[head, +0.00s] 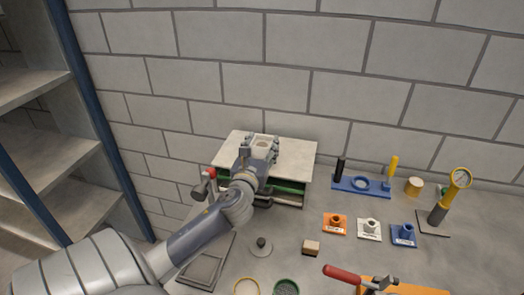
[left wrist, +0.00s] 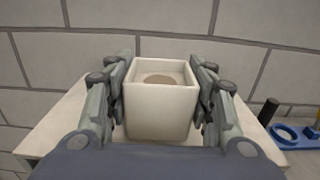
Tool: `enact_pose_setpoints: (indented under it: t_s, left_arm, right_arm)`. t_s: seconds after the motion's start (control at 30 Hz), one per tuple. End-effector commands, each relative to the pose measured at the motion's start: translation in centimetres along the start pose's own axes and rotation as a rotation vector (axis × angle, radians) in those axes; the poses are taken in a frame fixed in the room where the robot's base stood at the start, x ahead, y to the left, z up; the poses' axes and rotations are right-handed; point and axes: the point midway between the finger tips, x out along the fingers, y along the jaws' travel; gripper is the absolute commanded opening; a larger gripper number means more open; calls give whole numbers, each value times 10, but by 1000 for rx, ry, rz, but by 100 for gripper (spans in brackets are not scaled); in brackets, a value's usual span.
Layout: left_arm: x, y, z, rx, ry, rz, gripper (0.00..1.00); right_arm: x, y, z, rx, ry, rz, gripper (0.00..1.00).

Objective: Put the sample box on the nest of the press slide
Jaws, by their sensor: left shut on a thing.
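The sample box (head: 263,142) is a small cream open-topped box with a round tan patch inside. My left gripper (head: 260,150) is shut on it, fingers on two opposite sides. In the left wrist view the box (left wrist: 160,112) sits upright between the fingers of the gripper (left wrist: 162,100). It is over a pale flat board (head: 298,154) with a green part (head: 288,187) beneath. I cannot tell whether the box touches the board. I cannot make out for certain the press slide or its nest. My right gripper is not in view.
A red-handled lever (head: 211,173) stands left of the board. Orange (head: 335,224), white (head: 369,230) and blue (head: 403,235) holders, a blue rack (head: 361,185) and a yellow gauge (head: 460,178) are at right. A grey block wall is behind. A small wooden block (head: 311,247) lies in front.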

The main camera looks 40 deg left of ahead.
Motion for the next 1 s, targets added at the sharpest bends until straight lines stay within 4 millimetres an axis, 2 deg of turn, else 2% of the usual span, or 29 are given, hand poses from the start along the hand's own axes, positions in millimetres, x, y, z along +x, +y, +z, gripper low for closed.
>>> enact_pose_setpoints:
  t_s: [0.03, 0.13, 0.53, 0.57, 0.63, 1.0]
  left_arm:
    - [-1, 0, -11, -3, 6, 2, 18]
    - [-1, 0, -19, -1, 2, 2, 18]
    - [-1, 0, -25, 1, 1, 0, 18]
    - [-1, 0, -25, 1, 2, 0, 54]
    - [-1, 0, -25, 1, 3, 0, 70]
    - [-1, 0, -22, 1, 2, 0, 70]
  right_arm:
    - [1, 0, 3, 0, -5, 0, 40]
    - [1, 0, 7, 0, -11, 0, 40]
    - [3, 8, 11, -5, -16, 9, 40]
    - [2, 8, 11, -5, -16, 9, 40]
    - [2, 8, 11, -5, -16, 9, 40]
    - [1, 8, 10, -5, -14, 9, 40]
